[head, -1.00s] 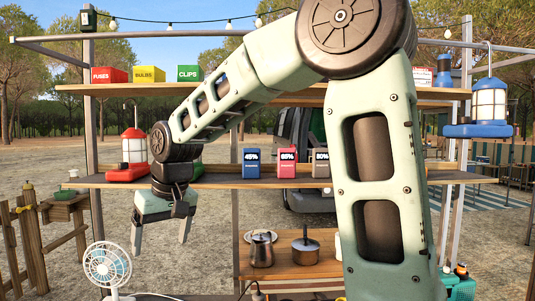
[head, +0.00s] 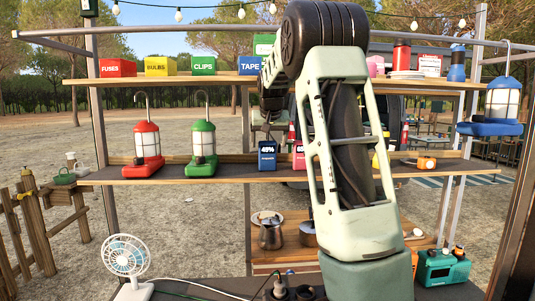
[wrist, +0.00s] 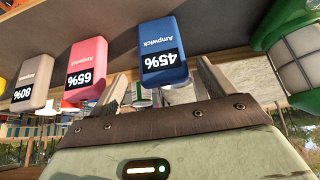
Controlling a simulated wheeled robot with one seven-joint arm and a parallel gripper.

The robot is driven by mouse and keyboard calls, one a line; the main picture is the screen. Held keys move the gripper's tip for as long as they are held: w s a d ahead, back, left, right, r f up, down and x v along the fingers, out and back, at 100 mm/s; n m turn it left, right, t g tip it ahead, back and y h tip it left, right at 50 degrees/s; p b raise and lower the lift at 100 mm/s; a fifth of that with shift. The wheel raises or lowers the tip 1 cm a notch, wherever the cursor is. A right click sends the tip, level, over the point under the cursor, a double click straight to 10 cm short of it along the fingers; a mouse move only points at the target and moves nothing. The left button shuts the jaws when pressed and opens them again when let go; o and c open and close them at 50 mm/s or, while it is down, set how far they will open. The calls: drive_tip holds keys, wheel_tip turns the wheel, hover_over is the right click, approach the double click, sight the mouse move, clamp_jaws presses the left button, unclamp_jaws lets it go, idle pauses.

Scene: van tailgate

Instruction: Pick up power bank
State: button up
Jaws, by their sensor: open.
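Several upright power banks stand in a row on the middle shelf (head: 215,170). The blue one (head: 266,157), marked 45%, is also in the wrist view (wrist: 164,52). The pink one (head: 299,158), marked 65%, stands beside it and shows in the wrist view (wrist: 86,68). The grey-brown one (wrist: 34,82), marked 80%, is hidden behind my arm in the head view. My gripper (wrist: 162,75) is open and empty, its fingers to either side of the blue power bank's image in the wrist view. Contact cannot be told. In the head view my gripper is mostly hidden.
A green lantern (head: 201,148) and a red lantern (head: 147,148) stand left of the power banks. The upper shelf (head: 215,78) holds labelled boxes such as TAPE (head: 251,65). An orange container (head: 427,163) lies to the right. A fan (head: 126,258) stands lower left.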

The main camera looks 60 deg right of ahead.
sight(267, 152)
drive_tip(key=shift+p+x, duration=1.4)
drive_tip(key=shift+x, duration=1.5)
drive_tip(key=shift+w+a, duration=0.1)
drive_tip(key=c, duration=1.2)
